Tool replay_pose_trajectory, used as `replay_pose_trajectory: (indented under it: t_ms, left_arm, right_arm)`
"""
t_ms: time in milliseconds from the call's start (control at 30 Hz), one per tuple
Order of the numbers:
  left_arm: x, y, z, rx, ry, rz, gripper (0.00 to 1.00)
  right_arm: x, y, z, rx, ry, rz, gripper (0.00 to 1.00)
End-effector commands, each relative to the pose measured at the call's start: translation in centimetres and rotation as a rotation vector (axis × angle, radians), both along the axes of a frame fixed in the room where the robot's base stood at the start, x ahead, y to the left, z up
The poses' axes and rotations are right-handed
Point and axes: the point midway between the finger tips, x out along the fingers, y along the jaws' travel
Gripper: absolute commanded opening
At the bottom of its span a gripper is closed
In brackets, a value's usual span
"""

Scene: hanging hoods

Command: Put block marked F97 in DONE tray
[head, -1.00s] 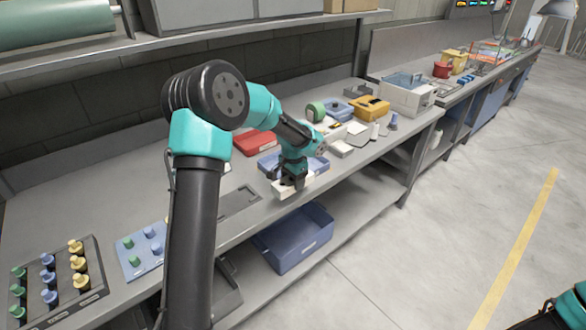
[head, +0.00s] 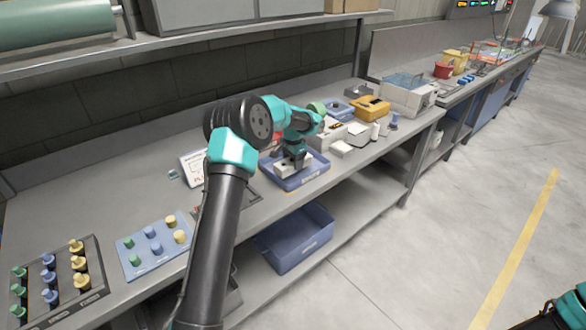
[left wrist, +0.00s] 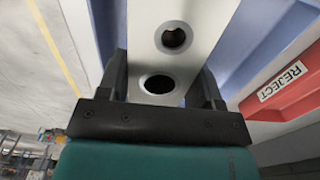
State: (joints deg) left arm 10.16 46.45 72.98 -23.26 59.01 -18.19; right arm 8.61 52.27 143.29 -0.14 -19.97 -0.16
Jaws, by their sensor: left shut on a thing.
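My left gripper (head: 293,160) is shut on a pale block (head: 282,170) over the blue tray (head: 318,175) on the bench. In the left wrist view the block (left wrist: 186,15) has two dark round holes and sits between the fingers of the gripper (left wrist: 160,85). Blue tray walls (left wrist: 262,30) show on both sides of it. I cannot tell whether the block touches the tray floor. No marking on the block is readable, and the tray's front label is too small to read. My right gripper is out of view.
A red tray (left wrist: 292,92) labelled REJECT is beside the blue tray. White boxes and a yellow bin (head: 370,107) stand to the right on the bench. Peg boards (head: 155,243) are at the left. A blue bin (head: 295,240) sits on the lower shelf.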

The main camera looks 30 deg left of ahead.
Motion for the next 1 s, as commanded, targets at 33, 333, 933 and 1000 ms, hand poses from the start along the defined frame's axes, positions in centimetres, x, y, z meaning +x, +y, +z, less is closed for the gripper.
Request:
replay_pose_trajectory:
  t_ms: [33, 333, 933, 1000]
  left_arm:
    - [0.0, 0.0, 0.1, 0.001, -0.001, 0.000, 0.14]
    - [0.5, 0.3, 0.0, 0.000, -0.002, 0.001, 0.14]
    - [0.4, 0.3, -3.5, -0.001, -0.002, 0.001, 0.14]
    - [0.4, 0.3, -3.6, 0.000, -0.001, 0.001, 0.14]
  right_arm:
    - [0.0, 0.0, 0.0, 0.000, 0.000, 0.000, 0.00]
    - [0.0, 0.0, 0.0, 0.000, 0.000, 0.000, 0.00]
    - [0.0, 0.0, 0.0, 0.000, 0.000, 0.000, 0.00]
    - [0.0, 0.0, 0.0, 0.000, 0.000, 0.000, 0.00]
